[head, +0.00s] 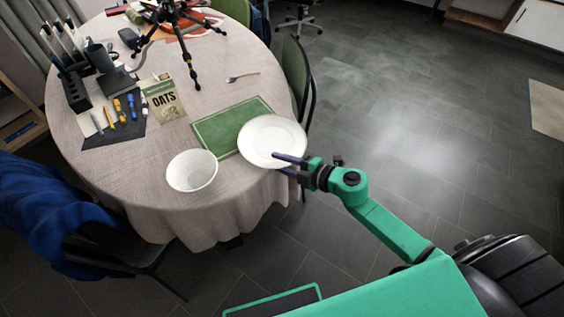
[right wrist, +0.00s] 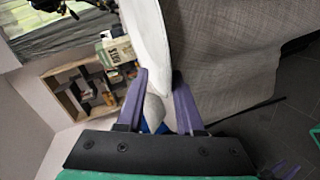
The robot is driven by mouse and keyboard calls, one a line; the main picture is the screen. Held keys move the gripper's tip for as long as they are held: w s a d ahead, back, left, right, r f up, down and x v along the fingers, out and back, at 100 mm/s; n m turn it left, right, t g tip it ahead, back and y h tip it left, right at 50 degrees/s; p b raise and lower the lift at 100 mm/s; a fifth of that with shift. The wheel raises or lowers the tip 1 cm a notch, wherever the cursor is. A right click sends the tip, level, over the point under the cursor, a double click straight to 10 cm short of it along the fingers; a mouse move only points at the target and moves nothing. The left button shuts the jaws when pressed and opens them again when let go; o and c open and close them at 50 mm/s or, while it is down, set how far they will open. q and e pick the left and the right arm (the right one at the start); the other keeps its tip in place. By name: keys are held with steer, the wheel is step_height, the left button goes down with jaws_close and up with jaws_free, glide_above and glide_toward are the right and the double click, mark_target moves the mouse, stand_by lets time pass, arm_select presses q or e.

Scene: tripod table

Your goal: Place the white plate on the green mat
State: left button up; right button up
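The white plate (head: 272,138) is at the right edge of the round table, overlapping the right part of the green mat (head: 212,128) in the head view. My right gripper (head: 278,163) has its purple fingers on the plate's near rim. In the right wrist view the plate (right wrist: 147,35) shows nearly edge-on between the fingers of the right gripper (right wrist: 160,75), which is shut on it. I cannot tell whether the plate touches the mat or hangs just above it. The left part of the mat is bare. My left gripper is not in view.
A white bowl (head: 192,171) stands on the table (head: 150,185) left of the plate, near the mat's front corner. An oats packet (head: 164,101), a fork (head: 242,76), pens on a dark sheet (head: 96,135) and a black tripod (head: 186,60) are farther off. A green chair (head: 297,75) stands at the right.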

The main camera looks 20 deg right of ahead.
steer(key=shift+r, duration=0.2)
steer(key=shift+s+d+r, duration=0.1)
steer(key=shift+s+d, duration=0.05)
steer(key=v, duration=1.1)
steer(key=shift+s+d, duration=0.2)
steer(key=shift+s, duration=0.05)
steer(key=shift+r, duration=0.15)
